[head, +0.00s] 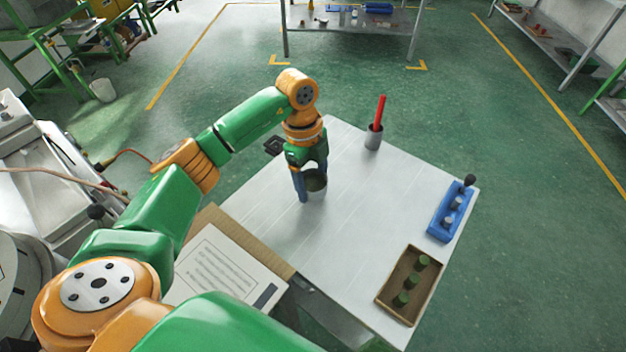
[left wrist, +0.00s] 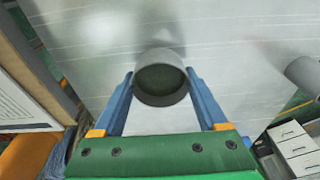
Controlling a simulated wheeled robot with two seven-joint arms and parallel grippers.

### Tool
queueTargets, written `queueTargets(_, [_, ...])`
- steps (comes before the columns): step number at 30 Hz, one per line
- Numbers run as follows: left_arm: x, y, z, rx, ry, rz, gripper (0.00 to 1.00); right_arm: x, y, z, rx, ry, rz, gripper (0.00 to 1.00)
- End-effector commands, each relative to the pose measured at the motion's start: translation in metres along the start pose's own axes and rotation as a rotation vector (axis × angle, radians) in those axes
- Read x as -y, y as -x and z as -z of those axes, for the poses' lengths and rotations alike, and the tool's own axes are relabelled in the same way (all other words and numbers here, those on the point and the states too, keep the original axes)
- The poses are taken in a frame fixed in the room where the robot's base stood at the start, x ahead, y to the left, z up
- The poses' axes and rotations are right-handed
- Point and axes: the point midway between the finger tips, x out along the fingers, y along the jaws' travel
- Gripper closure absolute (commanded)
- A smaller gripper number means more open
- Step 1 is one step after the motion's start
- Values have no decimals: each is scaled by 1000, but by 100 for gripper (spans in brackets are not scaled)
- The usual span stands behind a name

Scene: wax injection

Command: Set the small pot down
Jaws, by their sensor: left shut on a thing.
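The small pot (head: 316,187) is a grey cup with a dark greenish inside, at the left-middle of the white table. My left gripper (head: 308,188) comes down from above with its blue fingers shut on the pot's sides. The left wrist view shows the pot (left wrist: 160,78) upright between the two fingertips (left wrist: 160,84). The pot's base is at or very near the table top (head: 345,240); I cannot tell whether it touches. My right gripper is not in view.
A grey cup with a red stick (head: 374,135) stands at the back. A blue rack (head: 443,222) and a brown tray (head: 384,299) with green pieces lie at the right. A paper sheet (head: 222,268) on cardboard lies at the near left. The table's middle is clear.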

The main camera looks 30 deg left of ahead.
Motion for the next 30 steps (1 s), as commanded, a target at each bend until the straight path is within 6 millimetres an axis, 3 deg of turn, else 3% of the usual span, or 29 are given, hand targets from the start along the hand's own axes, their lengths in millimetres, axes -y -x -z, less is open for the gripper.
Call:
queueTargets(2, [-1,-7,-1,-1,0,-3,92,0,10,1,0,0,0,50])
queueTargets(13, [0,-17,-3,0,-1,2,92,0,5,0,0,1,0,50])
queueTargets(14, [0,-16,-2,0,-1,2,17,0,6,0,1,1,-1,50])
queueTargets(16, [0,-16,-2,-1,-1,2,0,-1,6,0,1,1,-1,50])
queueTargets(25, [0,-10,-2,-1,-1,4,0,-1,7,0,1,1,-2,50])
queueTargets(30, [2,21,-2,-1,-1,9,0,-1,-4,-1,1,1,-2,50])
